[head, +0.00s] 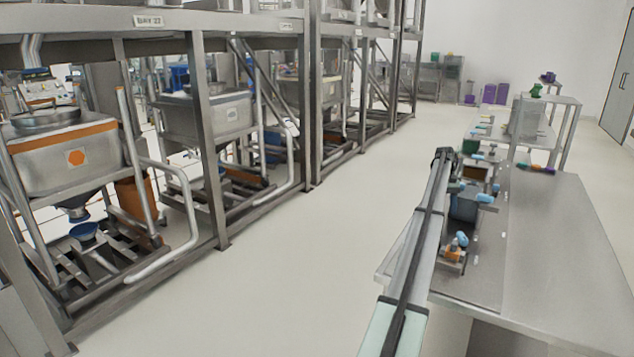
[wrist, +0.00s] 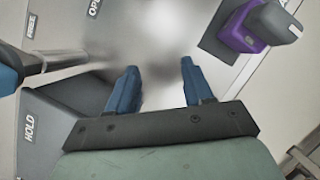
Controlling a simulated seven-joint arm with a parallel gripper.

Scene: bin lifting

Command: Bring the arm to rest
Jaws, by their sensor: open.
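In the wrist view my gripper (wrist: 158,82) shows as two blue fingers on a dark bar. The fingers stand apart with nothing between them. Behind them is a pale panel, blurred in the middle. A dark block marked HOLD (wrist: 52,125) lies to the left of the fingers, and a metal rod (wrist: 65,60) ends in the same area. I cannot tell whether the fingers touch anything. In the head view I cannot make out the fingers clearly.
In the wrist view, a purple and grey part (wrist: 255,28) sits at the upper right. In the head view, a steel workbench (head: 560,250) stands at the right. Steel frames (head: 205,140) with hoppers (head: 70,155) line the left. The floor (head: 270,275) between is clear.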

